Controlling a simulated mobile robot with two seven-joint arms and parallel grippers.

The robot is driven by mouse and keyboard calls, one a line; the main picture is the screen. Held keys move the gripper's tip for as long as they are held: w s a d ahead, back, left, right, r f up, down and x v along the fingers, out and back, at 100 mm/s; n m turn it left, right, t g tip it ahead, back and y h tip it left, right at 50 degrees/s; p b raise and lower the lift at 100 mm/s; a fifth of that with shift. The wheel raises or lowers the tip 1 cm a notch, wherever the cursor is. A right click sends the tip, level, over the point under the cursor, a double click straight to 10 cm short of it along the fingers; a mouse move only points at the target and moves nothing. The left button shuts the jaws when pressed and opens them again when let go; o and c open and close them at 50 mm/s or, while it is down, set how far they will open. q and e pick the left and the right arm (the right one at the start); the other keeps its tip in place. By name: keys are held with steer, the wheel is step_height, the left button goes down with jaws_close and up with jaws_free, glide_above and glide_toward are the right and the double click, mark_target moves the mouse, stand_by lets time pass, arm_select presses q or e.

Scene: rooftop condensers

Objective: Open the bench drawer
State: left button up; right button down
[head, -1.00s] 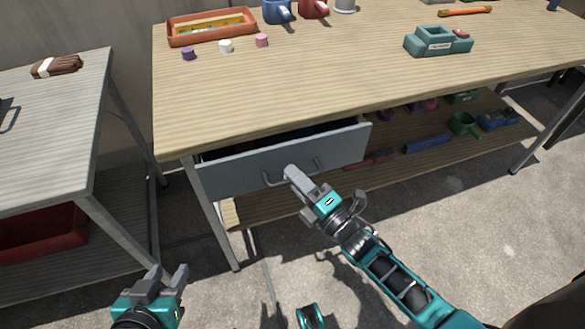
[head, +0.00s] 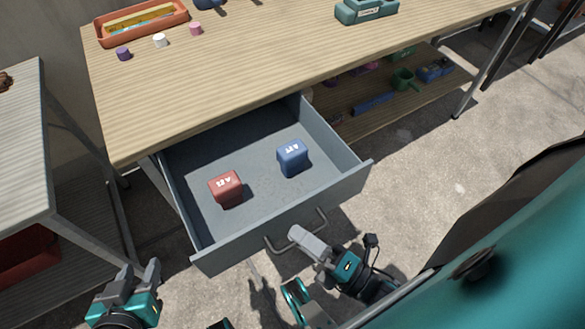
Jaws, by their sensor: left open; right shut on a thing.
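The bench drawer (head: 260,172) is grey and stands pulled far out from under the wooden bench top (head: 240,85). Inside it lie a red block (head: 225,188) and a blue block (head: 292,157), both with white marks. Its bar handle (head: 283,249) is on the front panel. My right gripper (head: 297,235) is at the handle, shut on it; its fingers hide part of the bar. My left gripper (head: 138,279) is open and empty at the lower left, apart from the drawer.
An orange tray (head: 137,33) and small purple, white and pink pieces are on the bench top, with a green holder (head: 366,10) further right. A grey side table (head: 28,150) stands at left. A lower shelf (head: 385,105) holds several items.

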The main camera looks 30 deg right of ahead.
steer(key=shift+s, duration=0.35)
steer(key=c, duration=1.2)
jaws_free()
steer(key=shift+o, duration=0.2)
steer(key=shift+s, duration=0.1)
steer(key=v, duration=1.2)
steer(key=shift+s+d+b, duration=0.25)
steer(key=shift+s+b, duration=0.1)
steer(key=shift+b, duration=0.1)
steer(key=shift+f, duration=0.15)
